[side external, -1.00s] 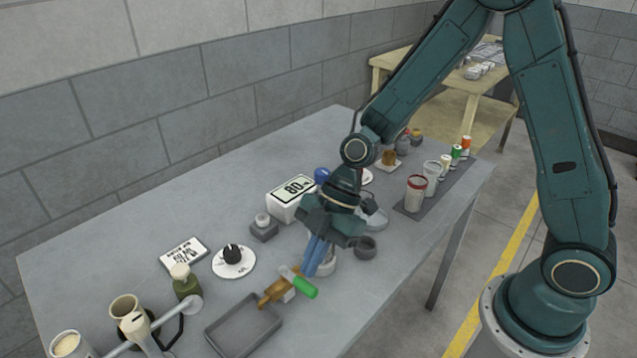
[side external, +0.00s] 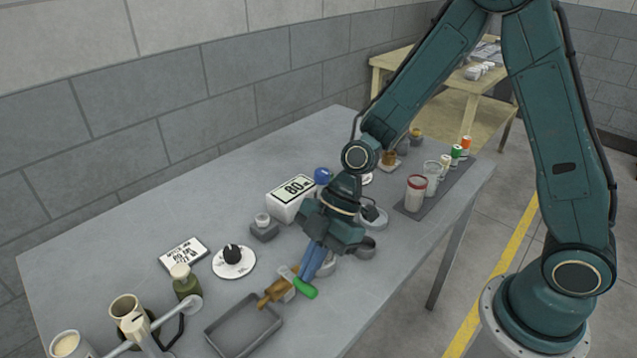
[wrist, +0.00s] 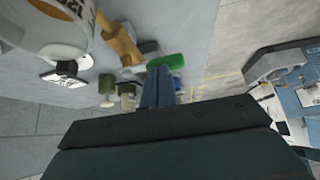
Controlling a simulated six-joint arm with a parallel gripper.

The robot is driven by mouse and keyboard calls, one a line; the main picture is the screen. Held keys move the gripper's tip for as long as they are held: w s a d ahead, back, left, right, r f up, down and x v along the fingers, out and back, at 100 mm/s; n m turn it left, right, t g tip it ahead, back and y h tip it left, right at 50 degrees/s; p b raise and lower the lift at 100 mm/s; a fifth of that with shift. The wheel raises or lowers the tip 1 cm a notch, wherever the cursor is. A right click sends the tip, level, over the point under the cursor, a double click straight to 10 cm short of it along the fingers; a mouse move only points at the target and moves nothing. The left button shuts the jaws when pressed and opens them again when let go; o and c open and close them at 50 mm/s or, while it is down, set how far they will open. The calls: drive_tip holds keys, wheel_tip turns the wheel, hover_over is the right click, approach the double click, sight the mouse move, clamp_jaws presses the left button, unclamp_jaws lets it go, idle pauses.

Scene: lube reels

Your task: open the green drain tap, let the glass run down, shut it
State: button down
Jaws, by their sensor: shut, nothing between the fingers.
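The green drain tap handle (side external: 305,288) sits on a brass tap body (side external: 277,292) above the table's front part. The handle lies crosswise to the brass spout. In the wrist view the green handle (wrist: 167,61) is just beyond my fingertips, with the brass body (wrist: 122,42) to its left. My gripper (side external: 306,277) is shut and empty, its blue fingers pointing down right beside the handle. I cannot tell whether they touch it. The glass is mostly hidden behind my gripper in the side view; a pale vessel with printed numbers (wrist: 62,28) shows in the wrist view. Its level is not readable.
A grey tray (side external: 212,327) lies under the spout. A white box display reading 80 (side external: 291,198), a grey button box (side external: 264,230), a black dial (side external: 232,256) and an olive bottle (side external: 186,282) stand behind and left. Jars (side external: 415,194) stand at the right.

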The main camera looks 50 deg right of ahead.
drive_tip(key=shift+s+a+m+t, duration=0.1)
drive_tip(key=shift+a+m+t, duration=0.1)
drive_tip(key=shift+m+t, duration=0.15)
drive_tip(key=shift+s+a+m+t, duration=0.15)
drive_tip(key=shift+a+m+t, duration=0.45)
drive_tip(key=shift+m, duration=0.65)
drive_tip(key=a+m+t+h, duration=0.1)
drive_tip(key=m, duration=0.2)
drive_tip(key=w+a+m+t+h, duration=0.1)
drive_tip(key=a+m+h, duration=0.1)
drive_tip(key=m, duration=0.1)
drive_tip(key=w+a+m+t+h, duration=0.1)
drive_tip(key=m+t, duration=0.1)
drive_tip(key=m, duration=0.2)
drive_tip(key=shift+a, duration=0.3)
drive_tip(key=shift+w+d, duration=0.1)
drive_tip(key=shift+w+d, duration=0.3)
drive_tip(key=shift+d, duration=0.35)
drive_tip(key=shift+s+r, duration=0.1)
drive_tip(key=shift+r, duration=0.05)
